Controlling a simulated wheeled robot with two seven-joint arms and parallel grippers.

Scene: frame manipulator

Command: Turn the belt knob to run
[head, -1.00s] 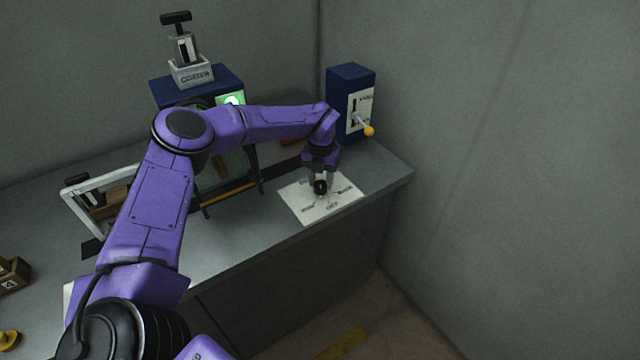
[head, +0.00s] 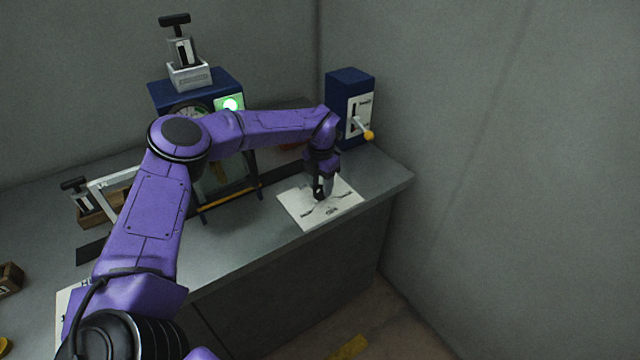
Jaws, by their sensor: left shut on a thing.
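The belt knob is a small dark knob (head: 319,190) on a white labelled plate (head: 345,206) near the right end of the counter. My left gripper (head: 319,188) points down over the plate and is shut on the knob. The fingers hide most of the knob, and the plate's labels are too small to read, so I cannot tell which mark it points to. My right gripper is not in view.
A blue box (head: 350,90) with a yellow-tipped lever (head: 368,134) stands behind the plate. A blue machine (head: 197,88) with a lit green light (head: 230,104) stands at the back. The counter's right end (head: 385,175) is clear.

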